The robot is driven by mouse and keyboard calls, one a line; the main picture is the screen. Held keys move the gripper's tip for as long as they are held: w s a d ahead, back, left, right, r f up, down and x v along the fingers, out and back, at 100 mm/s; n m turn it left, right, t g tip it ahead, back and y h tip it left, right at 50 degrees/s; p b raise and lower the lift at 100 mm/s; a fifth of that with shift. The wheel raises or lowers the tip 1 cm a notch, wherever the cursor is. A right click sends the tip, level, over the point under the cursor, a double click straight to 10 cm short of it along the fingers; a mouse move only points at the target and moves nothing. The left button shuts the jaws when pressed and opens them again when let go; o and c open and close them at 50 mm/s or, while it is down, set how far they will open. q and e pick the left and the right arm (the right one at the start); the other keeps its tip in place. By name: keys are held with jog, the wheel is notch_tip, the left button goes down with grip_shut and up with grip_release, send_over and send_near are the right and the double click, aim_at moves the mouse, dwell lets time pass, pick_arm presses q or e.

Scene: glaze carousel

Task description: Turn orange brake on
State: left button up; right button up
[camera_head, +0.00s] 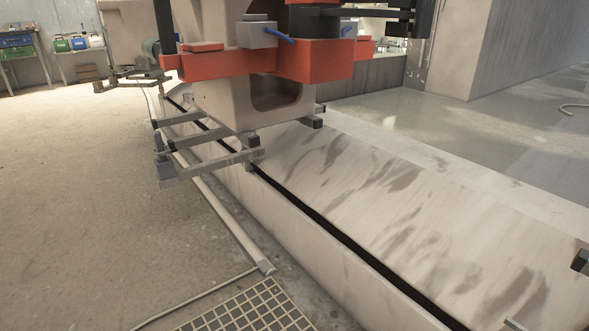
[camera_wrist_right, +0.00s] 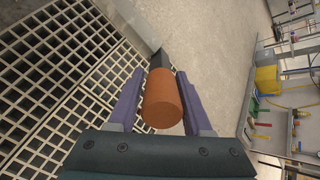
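An orange cylinder (camera_wrist_right: 163,100), which looks like the orange brake's handle, shows in the right wrist view with its round end towards the camera. A dark block (camera_wrist_right: 160,60) is at its far end. My right gripper (camera_wrist_right: 160,78) has its two purple-grey fingers on either side of the cylinder. A gap shows between the left finger and the cylinder; the right finger is very close to it, and I cannot tell whether they touch. The gripper looks open. I cannot make out the orange cylinder in the head view. My left gripper is in neither view.
In the head view, a carousel frame with orange-red beams (camera_head: 260,62) and grey bars hangs over a long pale stone-like bed (camera_head: 400,210). A floor grating (camera_head: 250,310) lies at the bottom. The floor at left is open. Yellow items (camera_wrist_right: 267,80) stand on racks at right in the wrist view.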

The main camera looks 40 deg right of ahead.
jog(key=o, duration=0.3)
jog(key=p+v, duration=0.2)
jog(key=v, duration=0.8)
dwell(0.4)
